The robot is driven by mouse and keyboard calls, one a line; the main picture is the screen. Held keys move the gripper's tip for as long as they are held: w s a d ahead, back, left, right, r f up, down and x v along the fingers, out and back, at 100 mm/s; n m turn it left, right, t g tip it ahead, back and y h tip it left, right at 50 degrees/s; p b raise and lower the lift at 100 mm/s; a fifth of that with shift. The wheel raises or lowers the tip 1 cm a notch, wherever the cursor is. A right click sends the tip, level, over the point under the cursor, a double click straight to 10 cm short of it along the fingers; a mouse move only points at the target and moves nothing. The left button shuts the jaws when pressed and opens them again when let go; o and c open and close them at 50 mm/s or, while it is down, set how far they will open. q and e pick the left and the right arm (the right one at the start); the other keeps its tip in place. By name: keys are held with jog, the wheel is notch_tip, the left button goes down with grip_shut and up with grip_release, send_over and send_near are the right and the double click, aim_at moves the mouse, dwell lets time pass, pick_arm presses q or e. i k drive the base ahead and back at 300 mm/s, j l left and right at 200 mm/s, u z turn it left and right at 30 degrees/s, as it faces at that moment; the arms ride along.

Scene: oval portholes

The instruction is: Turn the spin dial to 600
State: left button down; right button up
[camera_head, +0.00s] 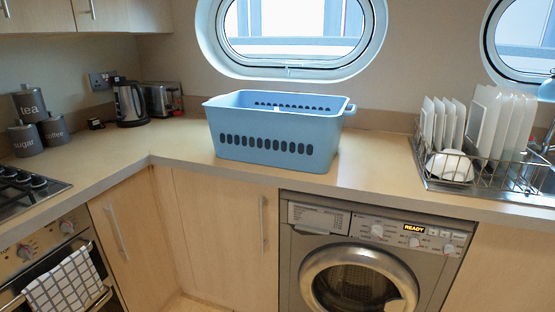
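A silver washing machine (292,268) stands under the counter at the lower right of the head view, with its round door (312,262) shut. Its control panel has a larger knob (377,231) at the left, a small knob (414,243) in the middle and another small knob (448,249) at the right. A lit display (414,228) reads READY. The labels around the knobs are too small to read, so I cannot tell which is the spin dial or where it points. Neither of my grippers is in view.
A blue laundry basket (222,140) stands on the wooden counter (375,175) above the machine. A wire dish rack (428,183) with plates stands at the right. An oven (45,250) with a checked towel (68,282) is at the left. The counter's front edge overhangs the panel.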

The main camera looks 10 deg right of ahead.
aim_at(449, 249)
jog(key=z, duration=1.25)
